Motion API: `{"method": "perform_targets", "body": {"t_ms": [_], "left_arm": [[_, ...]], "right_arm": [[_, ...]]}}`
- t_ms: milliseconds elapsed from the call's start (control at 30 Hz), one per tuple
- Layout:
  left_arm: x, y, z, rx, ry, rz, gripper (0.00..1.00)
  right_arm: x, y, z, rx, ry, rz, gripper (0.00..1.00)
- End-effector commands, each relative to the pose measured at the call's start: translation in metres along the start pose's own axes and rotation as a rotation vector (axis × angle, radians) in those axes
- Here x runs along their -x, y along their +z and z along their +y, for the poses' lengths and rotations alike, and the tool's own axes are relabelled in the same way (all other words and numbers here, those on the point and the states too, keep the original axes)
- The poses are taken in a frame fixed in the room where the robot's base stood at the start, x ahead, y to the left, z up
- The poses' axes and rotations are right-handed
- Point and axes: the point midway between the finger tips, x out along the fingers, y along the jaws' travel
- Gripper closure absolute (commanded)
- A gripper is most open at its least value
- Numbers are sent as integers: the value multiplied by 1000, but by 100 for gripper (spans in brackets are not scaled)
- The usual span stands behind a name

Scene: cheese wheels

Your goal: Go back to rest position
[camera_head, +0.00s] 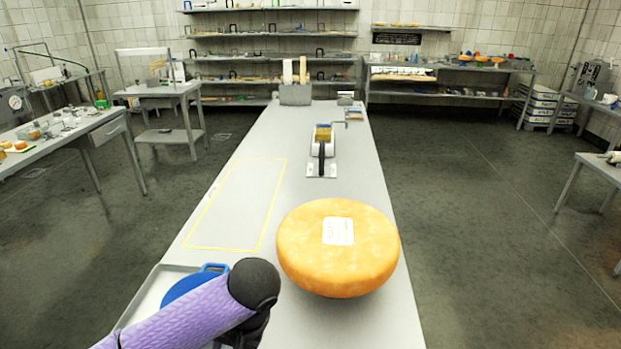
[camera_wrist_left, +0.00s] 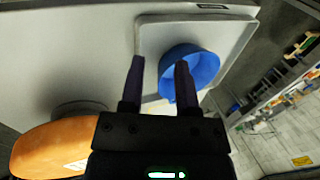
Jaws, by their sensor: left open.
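My left arm comes in from the bottom left in the head view. Its gripper (camera_head: 252,335) is mostly hidden below the dark wrist joint. In the left wrist view my left gripper (camera_wrist_left: 159,85) is open, with nothing visible between its two dark fingers. A large orange cheese wheel (camera_head: 338,255) with a white label lies flat at the near part of the long table (camera_head: 345,185), to the right of the gripper. Its edge also shows at the lower left of the left wrist view (camera_wrist_left: 45,147). My right gripper is in neither view.
A pale tray (camera_head: 143,298) with a round blue object (camera_head: 190,285) lies at the table's near left, partly behind my arm. A yellow-outlined area (camera_head: 238,205) is empty. A small device (camera_head: 322,155) stands farther back. Floor is clear on the right.

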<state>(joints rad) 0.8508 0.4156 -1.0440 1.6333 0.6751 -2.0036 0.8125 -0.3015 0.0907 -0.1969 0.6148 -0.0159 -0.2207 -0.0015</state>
Motion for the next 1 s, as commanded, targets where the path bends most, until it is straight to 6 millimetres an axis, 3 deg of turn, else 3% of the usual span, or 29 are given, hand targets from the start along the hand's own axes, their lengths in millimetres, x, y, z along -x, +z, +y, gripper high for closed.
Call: {"method": "perform_targets", "body": {"t_ms": [367,633,833,1000], "left_arm": [[-14,31,51,-139,202,59,60],[-20,68,84,-193,409,156,60],[-27,97,82,-153,490,238,60],[-37,124,61,-91,470,288,60]], "right_arm": [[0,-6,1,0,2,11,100],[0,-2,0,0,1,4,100],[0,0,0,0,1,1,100],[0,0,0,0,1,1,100]]}}
